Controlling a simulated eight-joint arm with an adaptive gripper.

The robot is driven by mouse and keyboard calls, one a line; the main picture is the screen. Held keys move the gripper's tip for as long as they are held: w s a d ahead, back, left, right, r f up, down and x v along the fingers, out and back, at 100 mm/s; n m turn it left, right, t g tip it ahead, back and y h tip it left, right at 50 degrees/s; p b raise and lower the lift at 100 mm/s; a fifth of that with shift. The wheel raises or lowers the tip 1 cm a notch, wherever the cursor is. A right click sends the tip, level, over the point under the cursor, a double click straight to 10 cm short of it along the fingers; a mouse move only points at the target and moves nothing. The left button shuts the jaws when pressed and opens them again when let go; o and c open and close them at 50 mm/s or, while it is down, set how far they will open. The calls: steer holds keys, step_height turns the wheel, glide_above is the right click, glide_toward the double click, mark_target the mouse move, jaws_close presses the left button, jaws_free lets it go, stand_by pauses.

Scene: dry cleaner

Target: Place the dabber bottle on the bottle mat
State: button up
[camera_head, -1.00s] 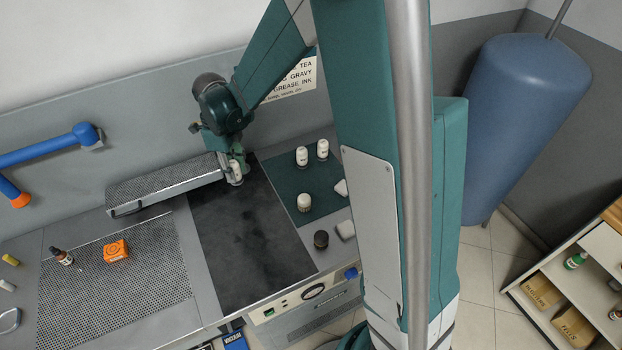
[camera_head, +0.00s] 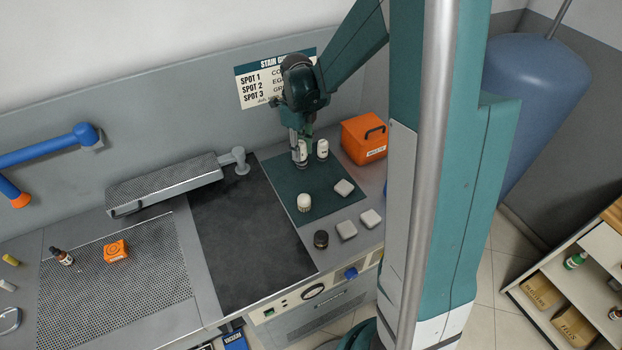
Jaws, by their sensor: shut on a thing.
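My gripper (camera_head: 300,154) is over the far left part of the dark green bottle mat (camera_head: 283,184), shut around a small white bottle, the dabber bottle (camera_head: 302,147). The fingers partly hide it, and I cannot tell whether its base touches the mat. A similar white bottle with a dark label (camera_head: 322,149) stands upright just to the right, on the mat's far part. A short white bottle or brush-like item (camera_head: 304,202) stands on the mat's near left part. My gripper may hide another bottle behind the held one.
An orange box (camera_head: 364,139) is at the back right. A perforated sleeve board (camera_head: 165,183) and dark panel (camera_head: 240,240) lie left. The mat's middle is clear.

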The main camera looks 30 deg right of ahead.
steer(key=shift+s+d+m, duration=0.15)
steer(key=shift+s+d, duration=0.1)
steer(key=shift+d, duration=0.65)
steer(key=shift+s+d+m, duration=0.15)
steer(key=shift+s+d, duration=0.1)
steer(key=shift+d, duration=0.6)
steer(key=shift+f, duration=2.9)
steer(key=shift+f, duration=2.1)
steer(key=shift+f, duration=0.2)
steer(key=o, duration=0.9)
steer(key=shift+r, duration=0.1)
steer(key=shift+r, duration=0.2)
